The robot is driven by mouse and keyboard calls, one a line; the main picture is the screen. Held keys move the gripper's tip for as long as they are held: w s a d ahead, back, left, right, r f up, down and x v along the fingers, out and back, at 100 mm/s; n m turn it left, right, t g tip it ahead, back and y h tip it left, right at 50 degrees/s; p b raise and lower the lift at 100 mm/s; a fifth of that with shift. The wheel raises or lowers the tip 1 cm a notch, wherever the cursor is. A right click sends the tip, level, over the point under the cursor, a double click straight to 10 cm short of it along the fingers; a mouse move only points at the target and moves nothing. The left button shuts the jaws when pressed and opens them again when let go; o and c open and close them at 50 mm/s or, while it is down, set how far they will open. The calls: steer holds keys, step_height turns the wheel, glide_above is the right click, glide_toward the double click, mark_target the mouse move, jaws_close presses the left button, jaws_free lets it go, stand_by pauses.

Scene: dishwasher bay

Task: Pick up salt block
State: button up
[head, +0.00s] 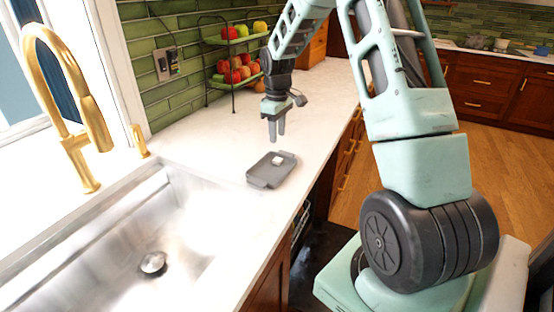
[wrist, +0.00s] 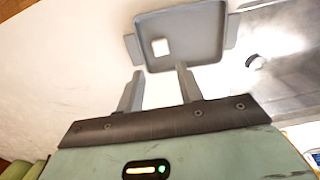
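The salt block is a small white block (head: 278,160) lying on a grey tray (head: 262,182) on the white counter, near the sink's right end. In the wrist view the block (wrist: 160,47) sits toward the left side of the tray (wrist: 205,42), ahead of the fingertips. My gripper (head: 276,140) points down above the counter, a little behind the tray and apart from it. In the wrist view my gripper (wrist: 159,72) has its two fingers spread, with nothing between them.
The sink (head: 150,235) lies left of the tray, with a gold faucet (head: 75,110) behind it. A two-tier fruit stand (head: 233,65) stands at the back by the green tiled wall. The counter (head: 205,140) around the tray is clear. Its front edge runs close on the right.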

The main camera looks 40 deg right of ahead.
mark_target(279, 159)
step_height(279, 159, down, 3)
steer(key=shift+f, duration=0.15)
steer(key=shift+s+f+p, duration=0.15)
steer(key=shift+f+p, duration=0.45)
steer(key=shift+f, duration=0.8)
steer(key=shift+s+f+p, duration=0.15)
steer(key=shift+f+p, duration=0.4)
steer(key=shift+f, duration=0.8)
steer(key=shift+c, duration=0.3)
steer(key=c, duration=0.7)
